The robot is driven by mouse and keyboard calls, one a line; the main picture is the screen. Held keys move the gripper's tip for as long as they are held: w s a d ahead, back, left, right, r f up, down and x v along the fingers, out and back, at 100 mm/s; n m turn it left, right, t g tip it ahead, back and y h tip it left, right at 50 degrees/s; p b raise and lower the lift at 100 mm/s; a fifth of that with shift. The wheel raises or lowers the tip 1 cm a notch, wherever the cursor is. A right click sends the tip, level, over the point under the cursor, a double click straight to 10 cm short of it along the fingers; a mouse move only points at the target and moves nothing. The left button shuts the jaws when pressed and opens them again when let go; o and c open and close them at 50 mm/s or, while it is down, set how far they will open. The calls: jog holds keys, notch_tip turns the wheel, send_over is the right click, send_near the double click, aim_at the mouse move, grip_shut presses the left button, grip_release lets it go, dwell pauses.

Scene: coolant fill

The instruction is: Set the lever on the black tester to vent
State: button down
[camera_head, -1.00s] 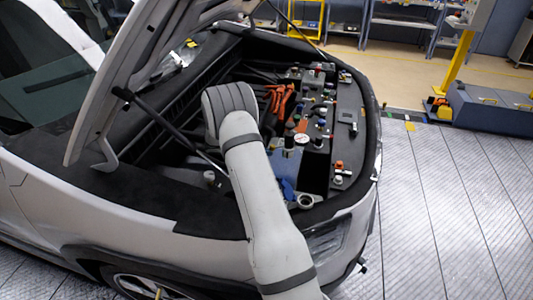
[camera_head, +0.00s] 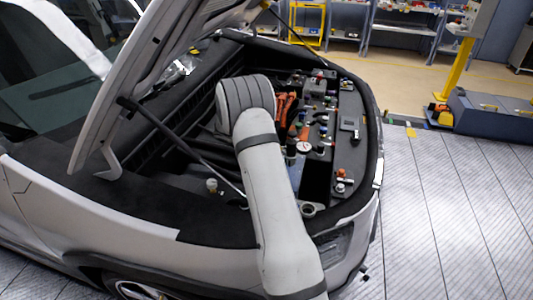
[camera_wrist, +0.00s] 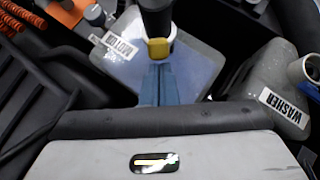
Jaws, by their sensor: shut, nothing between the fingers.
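The black tester (camera_wrist: 156,18) shows in the wrist view as a dark cylinder at the top middle, over a translucent reservoir (camera_wrist: 195,75) with a label reading MOTOR. A yellow piece (camera_wrist: 159,48), which looks like its lever, is at the tester's near end. My gripper (camera_wrist: 159,68) has blue fingers, shut and empty, with their tips just below the yellow piece. I cannot tell whether they touch it. The lever's setting cannot be read. In the head view a dark upright cylinder (camera_head: 291,150), probably the tester, shows right of my arm, which hides my gripper.
A reservoir labelled WASHER (camera_wrist: 270,90) stands to the right in the wrist view. Orange ribbed cables (camera_wrist: 22,12) lie at the upper left. In the head view the raised hood (camera_head: 150,75) and its strut (camera_head: 180,140) are left of my arm.

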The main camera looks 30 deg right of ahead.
jog(key=shift+r, duration=0.6)
jog(key=shift+w+r, duration=0.1)
jog(key=shift+r, duration=0.05)
jog(key=a+r+p, duration=0.3)
jog(key=r+p, duration=0.3)
jog(key=r, duration=0.2)
jog(key=shift+a+r, duration=0.3)
jog(key=shift+r, duration=0.05)
